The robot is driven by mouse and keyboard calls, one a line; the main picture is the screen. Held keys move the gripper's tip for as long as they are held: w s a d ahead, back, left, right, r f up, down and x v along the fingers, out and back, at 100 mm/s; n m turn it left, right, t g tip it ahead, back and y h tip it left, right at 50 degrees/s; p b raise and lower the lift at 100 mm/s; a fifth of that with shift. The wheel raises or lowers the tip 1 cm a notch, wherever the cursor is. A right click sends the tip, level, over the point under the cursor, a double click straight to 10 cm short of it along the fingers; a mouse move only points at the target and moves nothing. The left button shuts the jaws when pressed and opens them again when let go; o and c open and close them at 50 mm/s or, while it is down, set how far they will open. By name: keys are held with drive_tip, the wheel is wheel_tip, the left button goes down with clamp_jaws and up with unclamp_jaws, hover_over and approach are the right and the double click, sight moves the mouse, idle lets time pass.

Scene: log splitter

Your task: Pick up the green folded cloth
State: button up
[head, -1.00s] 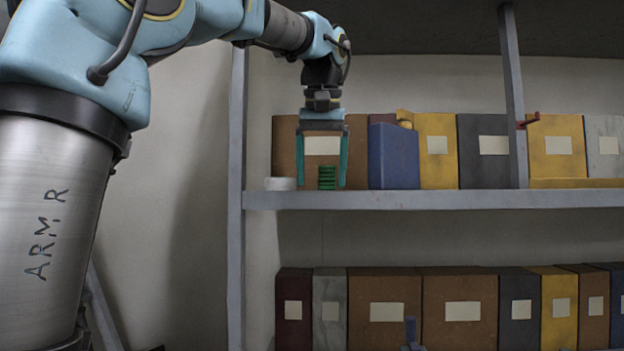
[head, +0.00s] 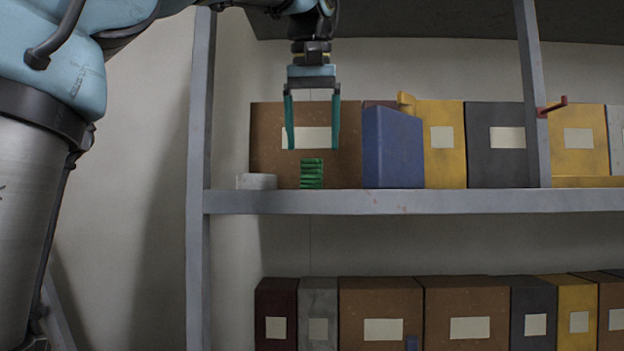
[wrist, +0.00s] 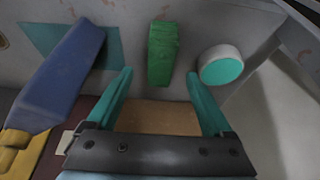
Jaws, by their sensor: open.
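The green folded cloth (head: 312,173) stands as a small ridged stack on the upper shelf, in front of a brown box. In the wrist view the cloth (wrist: 163,53) lies ahead of and between the two fingertips. My gripper (head: 312,148) is open and empty, pointing down, with its teal fingers above the cloth and apart from it. In the wrist view my gripper (wrist: 160,76) has a finger to either side of the cloth's line.
A white round container (head: 256,182) with a teal face (wrist: 221,70) stands left of the cloth on the shelf (head: 420,201). A blue container (head: 393,148) stands close on the right. A brown box (head: 265,140) is behind. A shelf post (head: 199,120) rises at left.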

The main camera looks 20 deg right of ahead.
sight(312, 165)
drive_tip(key=p+x, duration=0.1)
drive_tip(key=x, duration=0.3)
drive_tip(key=shift+w+f, duration=0.25)
drive_tip(key=shift+w, duration=0.05)
drive_tip(key=shift+w+d+f, duration=0.15)
drive_tip(key=shift+f, duration=0.25)
drive_tip(key=shift+f, duration=0.2)
clamp_jaws()
idle(0.7)
